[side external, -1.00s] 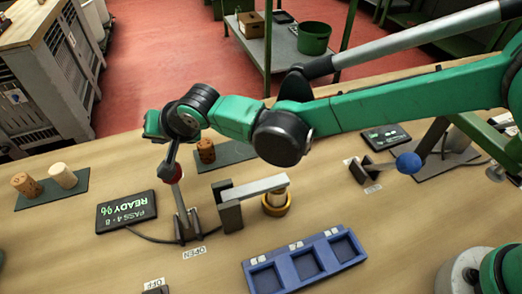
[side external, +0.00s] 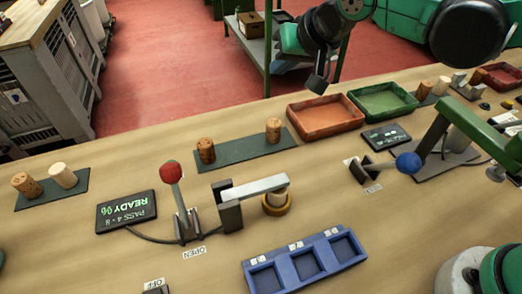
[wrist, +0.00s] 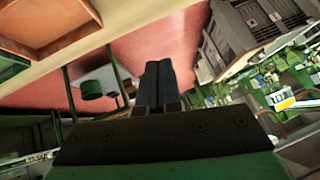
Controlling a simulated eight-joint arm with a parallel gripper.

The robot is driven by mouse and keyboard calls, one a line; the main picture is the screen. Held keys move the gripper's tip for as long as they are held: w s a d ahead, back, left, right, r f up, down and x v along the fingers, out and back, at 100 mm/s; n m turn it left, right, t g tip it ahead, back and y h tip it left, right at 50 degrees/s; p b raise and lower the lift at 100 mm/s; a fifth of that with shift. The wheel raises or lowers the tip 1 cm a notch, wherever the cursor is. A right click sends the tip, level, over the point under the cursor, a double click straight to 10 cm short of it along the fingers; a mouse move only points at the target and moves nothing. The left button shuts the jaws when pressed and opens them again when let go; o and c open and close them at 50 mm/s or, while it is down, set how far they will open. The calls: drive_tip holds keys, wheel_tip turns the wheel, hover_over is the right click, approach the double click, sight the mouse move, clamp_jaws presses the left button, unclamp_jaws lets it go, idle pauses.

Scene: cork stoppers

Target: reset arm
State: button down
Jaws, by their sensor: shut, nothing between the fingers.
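My gripper (side external: 318,82) is raised above and behind the far table edge in the side view, clear of everything on the table. Its two dark fingers (wrist: 156,85) are together and empty in the wrist view. The red-knobbed lever (side external: 172,174) stands upright by the OPEN label. Next to it, a grey clamp arm (side external: 255,187) lies over a pale stopper in a brass ring (side external: 276,207).
Cork stoppers stand on dark mats (side external: 240,148) at the left and back. A rust tray (side external: 325,115), a green tray (side external: 383,99) and a blue three-pocket tray (side external: 305,266) sit on the table. A blue-knobbed lever (side external: 408,163) is at the right.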

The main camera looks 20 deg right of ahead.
drive_tip(key=s+d+f+n+h, duration=0.1)
drive_tip(key=s+d+f+h, duration=0.1)
drive_tip(key=s+d, duration=1.1)
drive_tip(key=d, duration=0.3)
drive_tip(key=shift+f+g+h, duration=0.2)
drive_tip(key=shift+g+h, duration=0.1)
drive_tip(key=shift+g, duration=0.1)
drive_tip(key=w+a+r+n+g+y, duration=0.15)
drive_tip(key=w+a+n+y, duration=0.25)
drive_tip(key=w+a+n, duration=0.45)
drive_tip(key=w+a+r+n+g+y, duration=0.1)
drive_tip(key=w+a+n+g+y, duration=0.3)
drive_tip(key=a, duration=0.7)
drive_tip(key=w+a+f+n, duration=0.1)
drive_tip(key=a+n, duration=0.1)
drive_tip(key=a, duration=0.2)
drive_tip(key=w+a+f+n+g+y, duration=0.1)
drive_tip(key=a+f+n, duration=0.1)
drive_tip(key=a, duration=0.3)
drive_tip(key=shift+f+n, duration=0.3)
drive_tip(key=shift+n, duration=0.45)
drive_tip(key=shift+a+g, duration=0.15)
drive_tip(key=shift+g, duration=0.1)
